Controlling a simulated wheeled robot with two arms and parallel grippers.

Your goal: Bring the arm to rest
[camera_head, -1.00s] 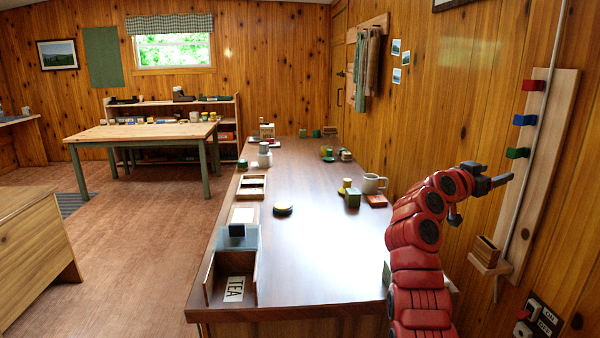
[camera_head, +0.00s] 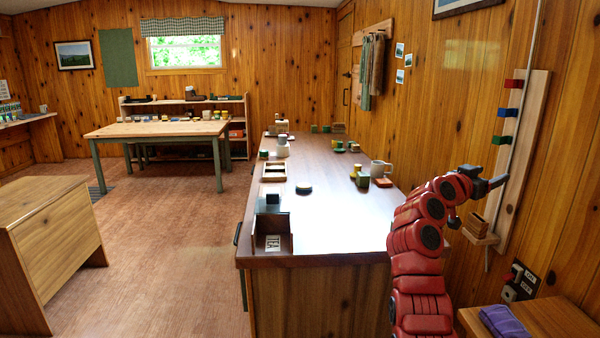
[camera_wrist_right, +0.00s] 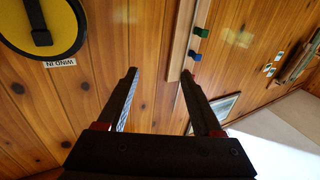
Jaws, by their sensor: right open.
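My right arm (camera_head: 418,250) is red and stands raised and bent at the right of the head view. Its dark gripper (camera_head: 497,183) points right, toward the wood-panelled wall, and looks empty. In the right wrist view my right gripper (camera_wrist_right: 158,88) has its two fingers spread apart, with only wall planks and part of a wall board between and beyond them. My left gripper and left arm do not show.
A wall board (camera_head: 521,150) with coloured blocks is close to my gripper. A low wooden surface (camera_head: 555,322) holds a purple cloth (camera_head: 507,322).

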